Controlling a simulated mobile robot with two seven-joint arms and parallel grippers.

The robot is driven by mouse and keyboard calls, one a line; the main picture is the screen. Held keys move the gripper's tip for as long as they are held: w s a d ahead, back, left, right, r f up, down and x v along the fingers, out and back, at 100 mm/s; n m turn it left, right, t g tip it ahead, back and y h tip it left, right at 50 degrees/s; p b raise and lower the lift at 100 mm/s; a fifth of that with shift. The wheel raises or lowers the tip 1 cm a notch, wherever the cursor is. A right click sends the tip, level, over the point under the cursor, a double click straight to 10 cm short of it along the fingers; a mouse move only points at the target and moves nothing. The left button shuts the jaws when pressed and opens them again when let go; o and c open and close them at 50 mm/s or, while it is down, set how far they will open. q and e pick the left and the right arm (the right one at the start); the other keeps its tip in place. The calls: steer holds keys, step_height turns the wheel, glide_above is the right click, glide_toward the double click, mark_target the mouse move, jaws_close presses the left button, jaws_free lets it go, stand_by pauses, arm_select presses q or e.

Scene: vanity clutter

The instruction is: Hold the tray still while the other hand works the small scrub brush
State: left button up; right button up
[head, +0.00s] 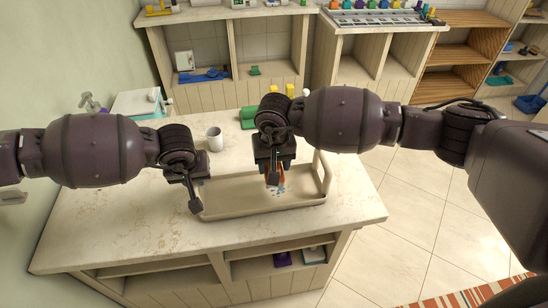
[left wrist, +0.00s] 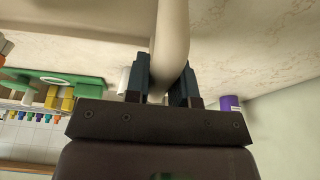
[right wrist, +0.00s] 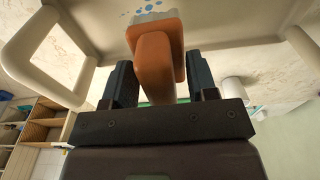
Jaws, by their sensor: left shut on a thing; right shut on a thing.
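A beige tray (head: 238,212) with raised rims and a loop handle at its right end (head: 322,170) lies on the marble-topped counter. My left gripper (head: 195,207) is at the tray's left end. In the left wrist view its fingers (left wrist: 164,82) are shut on the pale tray handle (left wrist: 170,40). My right gripper (head: 272,182) is over the tray's middle. In the right wrist view its fingers (right wrist: 155,85) are shut on the orange-brown scrub brush (right wrist: 155,55). Blue spots (right wrist: 148,9) show on the tray floor beside the brush. The brush's underside is hidden.
A white mug (head: 215,139) stands behind the tray. A green object (head: 248,117) and yellow pieces (head: 290,90) are behind my right gripper. The counter's front strip (head: 130,240) is clear. Shelves (head: 270,50) line the back wall.

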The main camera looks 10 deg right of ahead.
steer(key=shift+f, duration=2.35)
steer(key=shift+d+f, duration=0.55)
steer(key=shift+d, duration=1.25)
steer(key=shift+a, duration=1.7)
steer(key=shift+a+r, duration=0.1)
steer(key=shift+a, duration=0.05)
steer(key=shift+r, duration=3.9)
